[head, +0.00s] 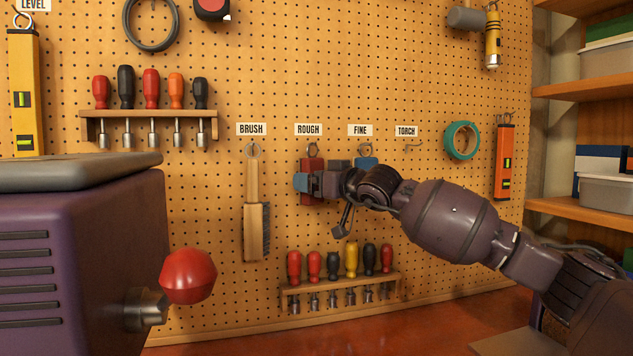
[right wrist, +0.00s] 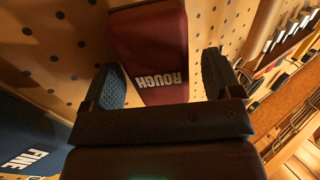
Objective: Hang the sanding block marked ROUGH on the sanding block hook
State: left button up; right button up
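The dark red sanding block marked ROUGH (head: 312,165) is upright against the pegboard, directly under the hook (head: 312,147) below the ROUGH label (head: 308,129). It appears to hang there, though the exact contact with the hook is too small to tell. My right gripper (head: 309,184) is in front of its lower part. In the right wrist view the ROUGH block (right wrist: 151,50) lies between the two fingers (right wrist: 163,82), with a gap showing on each side, so the gripper is open around it. My left gripper is out of view.
A blue block marked FINE (right wrist: 25,150) hangs just right of my gripper under its label (head: 360,130). A brush (head: 252,205) hangs to the left. A screwdriver rack (head: 340,285) is below. My right forearm crosses in front of the pegboard from the right.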

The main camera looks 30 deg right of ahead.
dwell(0.3)
jog(key=v, duration=1)
jog(key=shift+s+p, duration=0.4)
jog(key=shift+p, duration=0.05)
